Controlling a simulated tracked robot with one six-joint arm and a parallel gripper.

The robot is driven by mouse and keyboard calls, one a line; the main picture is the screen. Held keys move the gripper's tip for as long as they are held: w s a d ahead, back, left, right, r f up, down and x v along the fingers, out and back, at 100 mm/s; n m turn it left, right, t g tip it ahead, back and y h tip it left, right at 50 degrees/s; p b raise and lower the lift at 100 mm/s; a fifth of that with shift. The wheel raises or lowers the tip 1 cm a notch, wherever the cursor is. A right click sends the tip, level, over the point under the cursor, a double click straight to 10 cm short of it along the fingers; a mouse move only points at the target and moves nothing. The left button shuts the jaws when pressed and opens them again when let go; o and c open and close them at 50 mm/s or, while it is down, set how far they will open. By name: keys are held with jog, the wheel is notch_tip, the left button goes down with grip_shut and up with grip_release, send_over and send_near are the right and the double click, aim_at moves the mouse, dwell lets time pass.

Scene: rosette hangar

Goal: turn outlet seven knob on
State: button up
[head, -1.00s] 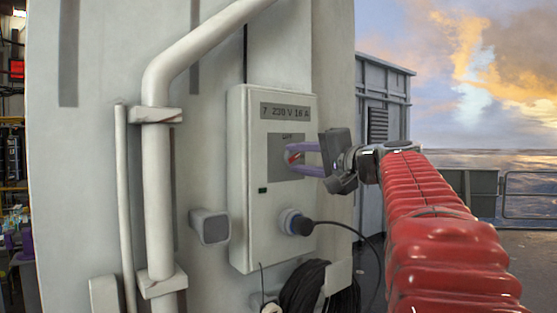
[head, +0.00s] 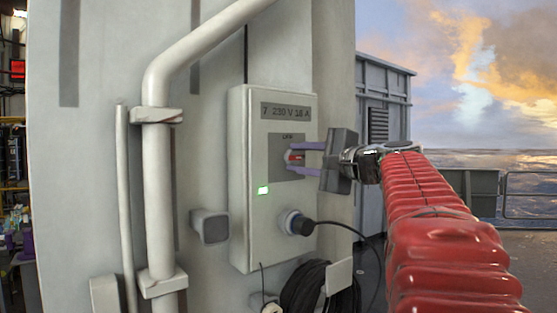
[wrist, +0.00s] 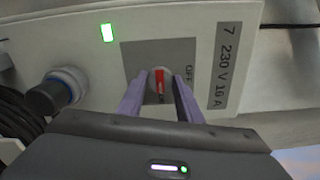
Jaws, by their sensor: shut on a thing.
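The outlet box (head: 245,235) is a pale case on the wall, labelled "7 230 V 16 A". Its knob, with a red pointer (head: 295,156), sits on a grey plate (head: 285,173) below the label. In the wrist view the knob (wrist: 160,84) lies between the two purple fingers. My gripper (head: 300,157) is shut on the knob, one finger above it and one below in the head view. The indicator lamp (head: 263,190) on the box glows bright green; it also glows in the wrist view (wrist: 107,33). The fingers partly hide the knob's sides.
A plug (head: 297,223) with a black cable sits in the socket below the knob. A coiled black cable (head: 305,290) hangs under the box. A thick white pipe (head: 158,200) runs up the wall at left. Open deck and railing lie at right.

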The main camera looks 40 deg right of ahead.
jog(key=shift+d+f, duration=0.15)
jog(key=shift+f, duration=0.1)
jog(key=o, duration=1)
jog(key=shift+r, duration=0.1)
jog(key=shift+o, duration=0.2)
jog(key=shift+s, duration=0.1)
jog(key=s, duration=1.3)
jog(key=shift+s, duration=0.3)
jog(key=shift+d, duration=0.1)
